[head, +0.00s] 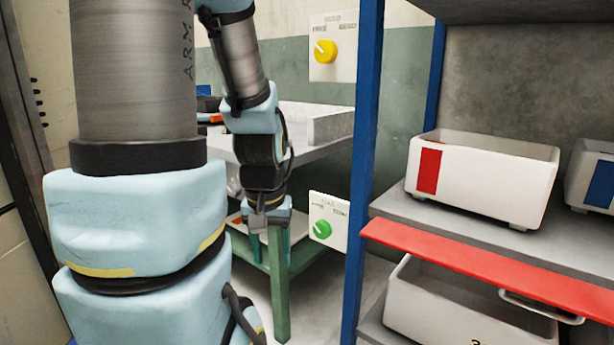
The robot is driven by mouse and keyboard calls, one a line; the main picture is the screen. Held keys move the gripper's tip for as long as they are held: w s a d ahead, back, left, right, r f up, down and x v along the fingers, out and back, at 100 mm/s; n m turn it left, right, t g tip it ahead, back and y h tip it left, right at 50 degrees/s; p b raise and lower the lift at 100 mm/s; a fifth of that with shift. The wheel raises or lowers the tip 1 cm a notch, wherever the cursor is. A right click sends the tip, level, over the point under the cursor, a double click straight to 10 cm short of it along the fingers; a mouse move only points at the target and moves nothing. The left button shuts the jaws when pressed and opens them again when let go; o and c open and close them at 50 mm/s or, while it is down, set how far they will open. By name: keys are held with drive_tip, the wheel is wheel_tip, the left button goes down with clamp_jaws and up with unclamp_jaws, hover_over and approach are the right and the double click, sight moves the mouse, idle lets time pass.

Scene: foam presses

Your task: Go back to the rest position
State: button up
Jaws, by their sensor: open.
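My arm fills the left of the head view, with its large light-blue and grey links in front. Its far end hangs down, with my gripper (270,248) pointing to the floor in front of a green table leg. The jaws are open, and I see nothing held between them. The fingertips are small here and partly blend with the green leg.
A grey-topped table (318,148) stands behind my gripper. A yellow knob panel (332,47) and a green knob panel (327,220) are beside it. At right, a shelf with a blue post (367,150) and red bar (480,262) holds a white red-marked bin (490,180).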

wheel_tip(320, 180, up, 21)
drive_tip(key=p, duration=2)
drive_tip(key=shift+r, duration=0.2)
